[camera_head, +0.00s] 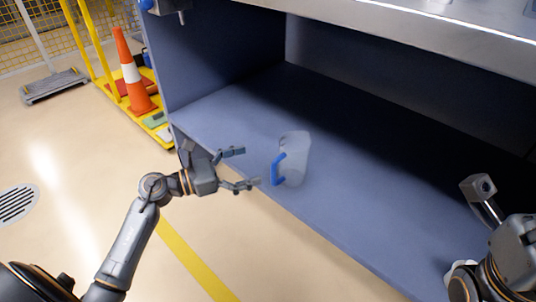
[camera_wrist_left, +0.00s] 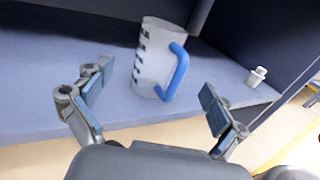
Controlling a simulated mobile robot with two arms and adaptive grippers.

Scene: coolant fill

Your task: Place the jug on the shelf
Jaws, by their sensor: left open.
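A translucent jug (camera_head: 295,160) with a blue handle stands upright on the blue-grey shelf (camera_head: 330,205), near its front edge. My left gripper (camera_head: 250,168) is open and empty, just left of the jug with its fingers pointing toward it. In the left wrist view, the jug (camera_wrist_left: 152,60) stands beyond and between the open fingers (camera_wrist_left: 155,100), apart from both, and its handle is on the right side. Part of my right arm shows at the lower right of the head view, but whether its fingers are open or shut is unclear.
A dark side wall (camera_head: 220,50) closes the shelf at the left, and a light worktop (camera_head: 450,38) hangs above it. A small white bottle (camera_wrist_left: 257,76) stands near the shelf's edge. The shelf right of the jug looks clear.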

